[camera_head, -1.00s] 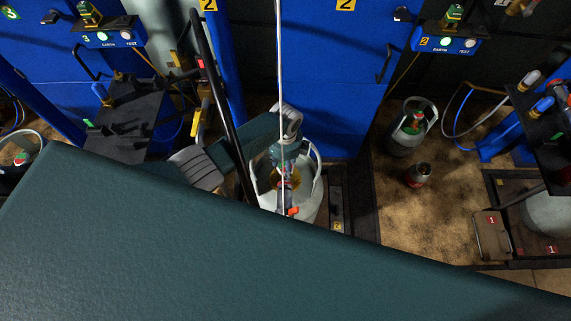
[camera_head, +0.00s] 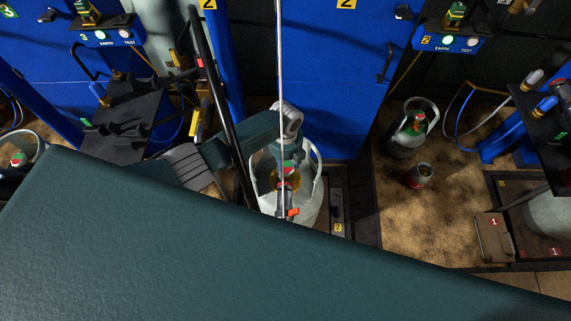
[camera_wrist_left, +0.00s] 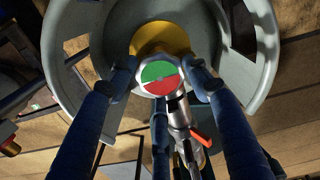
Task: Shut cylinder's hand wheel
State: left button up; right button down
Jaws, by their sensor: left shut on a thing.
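The grey gas cylinder (camera_head: 310,205) stands upright near the middle of the head view, with a tall collar around its top. Its hand wheel (camera_wrist_left: 158,77) has a green and red face and shows inside the collar in the wrist view. My left gripper (camera_wrist_left: 161,74) reaches down into the collar and is shut on the hand wheel, one finger on each side. A metal valve fitting with an orange lever (camera_wrist_left: 201,137) sits just below the wheel. In the head view the fingers are partly hidden by a pale vertical line. My right gripper is not in view.
Blue cabinets (camera_head: 325,100) stand behind the cylinder. A dark slanted pole (camera_head: 222,105) passes close to my left arm. Another grey cylinder (camera_head: 408,138) and a small canister (camera_head: 419,175) stand to the right, with open floor around them.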

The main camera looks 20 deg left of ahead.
aim_at(285, 166)
pick_arm(q)
jog(key=shift+a, duration=0.15)
jog(key=o, duration=1.2)
jog(key=shift+w, duration=0.1)
jog(key=shift+c, duration=0.2)
notch_tip(285, 166, up, 12)
jog(key=shift+f, duration=0.1)
